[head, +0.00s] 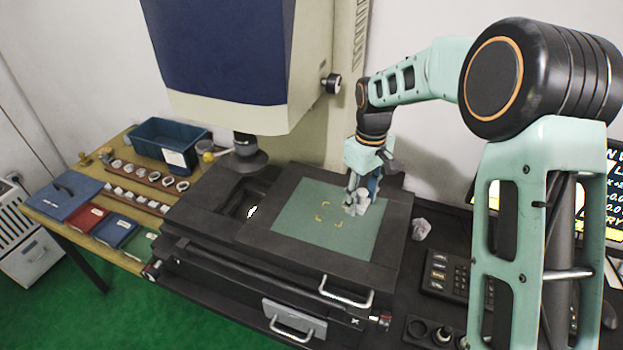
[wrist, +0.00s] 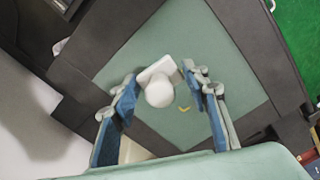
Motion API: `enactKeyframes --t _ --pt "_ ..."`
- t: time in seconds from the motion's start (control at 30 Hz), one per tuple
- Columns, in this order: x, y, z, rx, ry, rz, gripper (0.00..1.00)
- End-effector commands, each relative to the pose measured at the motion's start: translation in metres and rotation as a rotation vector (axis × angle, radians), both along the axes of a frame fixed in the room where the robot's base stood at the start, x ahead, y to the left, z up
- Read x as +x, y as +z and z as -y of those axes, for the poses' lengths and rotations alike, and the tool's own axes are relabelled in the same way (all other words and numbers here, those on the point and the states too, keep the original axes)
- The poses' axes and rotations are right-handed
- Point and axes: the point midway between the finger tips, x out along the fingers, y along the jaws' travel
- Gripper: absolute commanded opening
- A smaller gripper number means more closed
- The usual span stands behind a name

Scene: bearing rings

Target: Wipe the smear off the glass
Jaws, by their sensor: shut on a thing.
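The glass (head: 305,235) is a grey-green pane set in a dark frame on the machine's stage; it also fills the middle of the wrist view (wrist: 215,70). Small yellow corner-like marks (head: 323,219) lie on it, and one yellow mark (wrist: 184,108) shows in the wrist view. I cannot make out a distinct smear. My gripper (head: 361,196) is over the right part of the glass, shut on a white wiping piece (wrist: 160,88) with a rounded front, held between its blue fingers. Whether the piece touches the glass I cannot tell.
A crumpled pale piece (head: 420,229) lies right of the stage, above a dark keypad (head: 445,277). The machine's lens head (head: 245,155) hangs left of the glass.

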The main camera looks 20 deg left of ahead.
Motion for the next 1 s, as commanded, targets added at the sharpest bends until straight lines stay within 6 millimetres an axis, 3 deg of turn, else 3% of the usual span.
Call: enactKeyframes --t 0.03,0.1,0.3,0.63,1.0 --pt "0.001 0.006 -0.031 0.001 0.117 0.001 0.23" --pt "0.001 0.012 -0.062 0.0 0.252 0.0 0.23" --pt "-0.004 0.02 -0.109 -0.002 0.466 0.0 0.23" --pt "-0.006 0.017 -0.123 -0.002 0.531 0.0 0.23" --pt "-0.007 -0.02 -0.123 -0.002 0.529 -0.002 0.23"
